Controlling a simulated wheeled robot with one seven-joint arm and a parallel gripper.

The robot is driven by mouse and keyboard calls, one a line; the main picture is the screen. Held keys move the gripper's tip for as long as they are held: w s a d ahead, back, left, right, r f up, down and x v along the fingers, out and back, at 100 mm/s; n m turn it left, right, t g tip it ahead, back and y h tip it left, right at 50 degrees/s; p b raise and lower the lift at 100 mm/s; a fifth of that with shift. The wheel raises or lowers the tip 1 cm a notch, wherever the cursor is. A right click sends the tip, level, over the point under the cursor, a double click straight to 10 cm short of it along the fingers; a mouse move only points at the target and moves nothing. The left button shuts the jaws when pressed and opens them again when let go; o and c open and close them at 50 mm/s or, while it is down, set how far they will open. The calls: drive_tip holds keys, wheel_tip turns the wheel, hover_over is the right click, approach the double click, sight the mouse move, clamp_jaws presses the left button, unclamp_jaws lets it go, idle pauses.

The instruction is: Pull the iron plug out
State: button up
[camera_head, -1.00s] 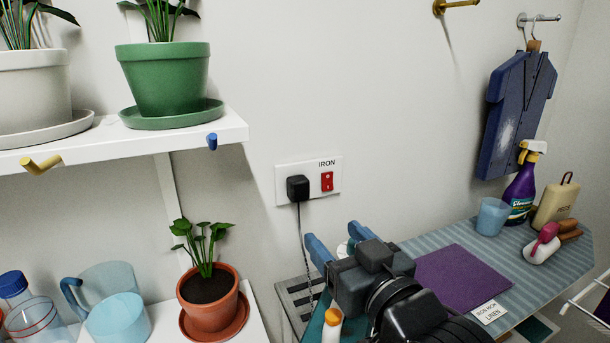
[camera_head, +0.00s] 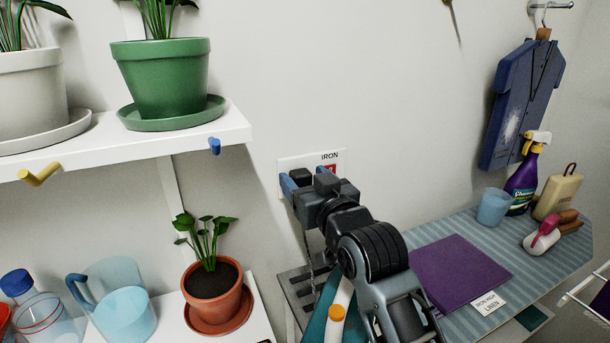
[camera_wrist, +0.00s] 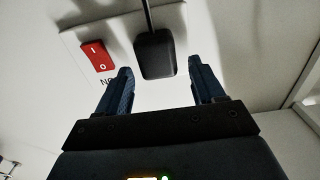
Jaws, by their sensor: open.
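The black iron plug (camera_wrist: 155,55) sits in the white wall socket plate (camera_head: 287,162) labelled IRON, with its cord hanging down. In the head view the plug (camera_head: 300,175) is partly hidden by my gripper (camera_head: 297,182). My gripper is open at the socket. In the wrist view its two blue fingers (camera_wrist: 160,82) stand apart, one to each side of the plug's near end, with visible gaps and no clear contact. A red switch (camera_wrist: 97,56) is on the plate beside the plug; in the head view it is mostly hidden behind my gripper.
A white shelf (camera_head: 235,124) with potted plants stands to the left. A terracotta pot (camera_head: 213,300) is below it. The striped ironing board (camera_head: 462,228) is at the right, with a purple cloth (camera_head: 458,272), spray bottle (camera_head: 523,180) and blue cup (camera_head: 494,207).

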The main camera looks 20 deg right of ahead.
drive_tip(key=shift+w, duration=0.4)
drive_tip(key=shift+c, duration=0.2)
clamp_jaws()
